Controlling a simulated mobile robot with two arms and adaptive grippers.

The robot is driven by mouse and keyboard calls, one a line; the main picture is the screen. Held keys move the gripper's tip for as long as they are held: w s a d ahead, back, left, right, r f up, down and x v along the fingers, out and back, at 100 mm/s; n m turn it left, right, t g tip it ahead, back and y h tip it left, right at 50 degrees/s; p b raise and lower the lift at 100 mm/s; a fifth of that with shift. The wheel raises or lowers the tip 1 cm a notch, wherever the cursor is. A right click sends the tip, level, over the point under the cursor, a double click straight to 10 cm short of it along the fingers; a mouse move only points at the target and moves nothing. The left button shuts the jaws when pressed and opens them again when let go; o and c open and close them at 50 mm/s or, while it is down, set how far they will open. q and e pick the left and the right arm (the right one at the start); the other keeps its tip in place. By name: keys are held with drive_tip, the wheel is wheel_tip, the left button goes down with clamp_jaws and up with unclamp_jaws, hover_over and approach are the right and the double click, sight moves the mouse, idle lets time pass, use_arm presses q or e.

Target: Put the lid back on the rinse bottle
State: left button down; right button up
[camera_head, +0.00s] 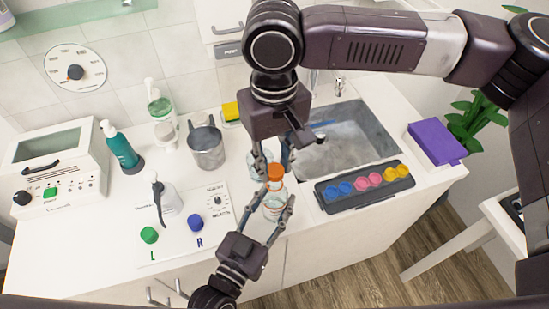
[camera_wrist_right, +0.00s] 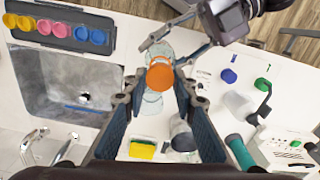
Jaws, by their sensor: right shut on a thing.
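An orange lid (camera_head: 275,171) is between the fingertips of my right gripper (camera_head: 273,163), which is shut on it. It also shows as an orange disc (camera_wrist_right: 160,77) in the right wrist view. The clear rinse bottle (camera_head: 273,207) stands upright at the counter's front edge, directly below the lid. An orange band shows at its neck. I cannot tell whether lid and neck touch. My left gripper (camera_head: 271,203) comes from the front with a finger on each side of the bottle and appears closed on it. The lid hides part of the bottle in the wrist view.
A clear vessel (camera_head: 257,160) stands just behind the bottle. The sink (camera_head: 345,140) and a tray of coloured cups (camera_head: 330,205) are to the right.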

sight(274, 170)
idle(0.5)
drive_tip(key=shift+f, duration=0.95)
drive_tip(key=shift+f, duration=0.55)
